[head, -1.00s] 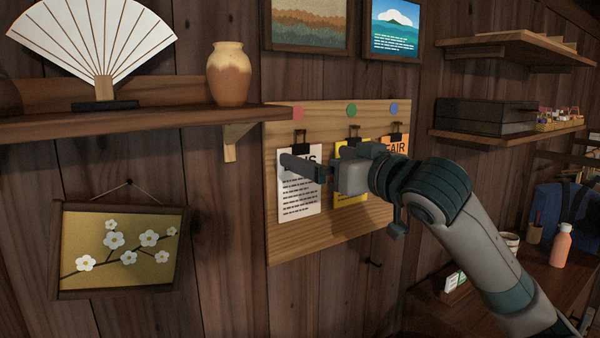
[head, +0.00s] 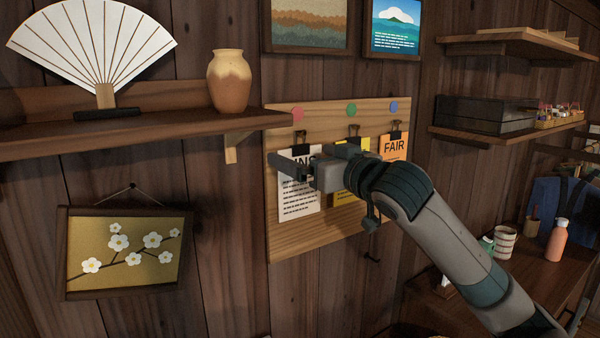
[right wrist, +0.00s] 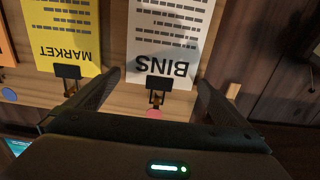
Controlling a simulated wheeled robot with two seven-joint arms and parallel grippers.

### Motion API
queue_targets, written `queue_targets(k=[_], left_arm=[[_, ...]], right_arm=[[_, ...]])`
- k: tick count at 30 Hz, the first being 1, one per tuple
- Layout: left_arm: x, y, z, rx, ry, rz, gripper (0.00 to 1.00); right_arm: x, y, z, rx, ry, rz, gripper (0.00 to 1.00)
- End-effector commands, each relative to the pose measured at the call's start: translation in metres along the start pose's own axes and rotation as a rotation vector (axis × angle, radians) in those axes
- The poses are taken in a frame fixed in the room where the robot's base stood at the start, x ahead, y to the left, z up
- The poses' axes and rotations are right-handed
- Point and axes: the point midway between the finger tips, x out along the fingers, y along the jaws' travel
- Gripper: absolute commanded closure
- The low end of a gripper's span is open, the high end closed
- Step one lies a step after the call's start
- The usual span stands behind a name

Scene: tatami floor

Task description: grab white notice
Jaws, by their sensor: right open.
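The white notice (head: 299,200) hangs from a black clip (head: 301,138) at the left of a wooden board on the wall, under a pink dot. My right gripper (head: 288,170) is in front of its upper part and hides some of the heading. In the right wrist view the white notice (right wrist: 168,35) appears upside down and reads BINS. Its clip (right wrist: 158,84) lies between the two spread fingers of my right gripper (right wrist: 152,92). The gripper is open and holds nothing. My left gripper is not in view.
A yellow notice (head: 345,190), headed MARKET in the wrist view (right wrist: 66,40), and an orange FAIR notice (head: 394,147) hang to the right on the board (head: 290,243). A shelf (head: 140,130) with a vase (head: 230,82) juts out at upper left.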

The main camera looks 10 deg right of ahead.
Motion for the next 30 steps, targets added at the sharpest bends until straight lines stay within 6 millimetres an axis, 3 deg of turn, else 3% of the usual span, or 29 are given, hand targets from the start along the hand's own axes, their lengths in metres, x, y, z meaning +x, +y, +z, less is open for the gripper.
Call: queue_targets(k=[14, 21, 30], left_arm=[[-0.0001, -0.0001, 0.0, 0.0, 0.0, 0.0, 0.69], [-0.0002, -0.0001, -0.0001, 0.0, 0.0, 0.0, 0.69], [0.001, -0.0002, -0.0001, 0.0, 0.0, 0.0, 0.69]], right_arm=[[0.0013, 0.0, 0.0007, 0.0, 0.0, 0.0, 0.0], [0.0012, 0.0001, 0.0005, 0.0, 0.0, 0.0, 0.47], [0.0013, 0.0, -0.0005, 0.0, 0.001, 0.0, 0.47]])
